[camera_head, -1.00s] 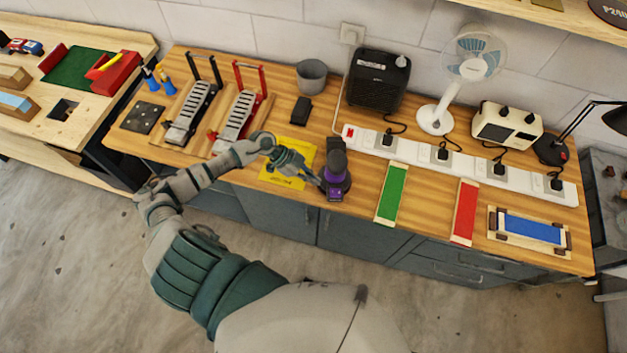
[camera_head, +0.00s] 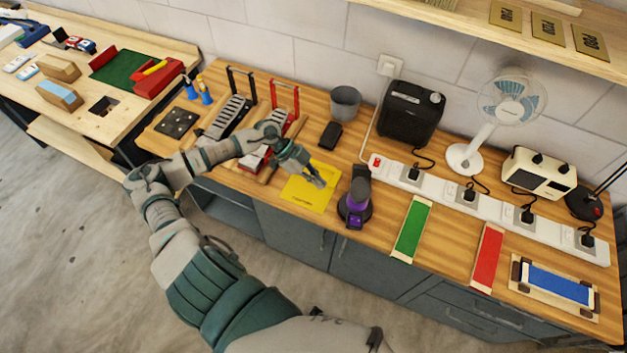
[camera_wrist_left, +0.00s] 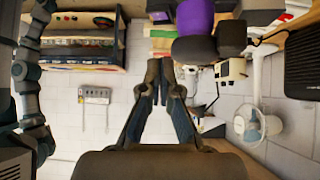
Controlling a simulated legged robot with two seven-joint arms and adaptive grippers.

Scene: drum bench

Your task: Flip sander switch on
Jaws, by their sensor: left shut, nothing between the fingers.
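The sander (camera_head: 356,203), purple and black, stands on the wooden bench right of the yellow sheet. Its purple and dark body also shows at the top of the left wrist view (camera_wrist_left: 194,18). I cannot make out its switch. My left gripper (camera_head: 322,184) is over the yellow sheet, a little left of the sander and apart from it. In the left wrist view its fingers (camera_wrist_left: 160,78) are together with nothing between them. My right gripper is not in view.
The yellow sheet (camera_head: 309,188) lies under my left gripper. A green strip (camera_head: 411,230) and a red strip (camera_head: 487,257) lie right of the sander. A power strip (camera_head: 455,196), black heater (camera_head: 411,112) and fan (camera_head: 505,105) stand behind. A grey cup (camera_head: 345,103) is at the back.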

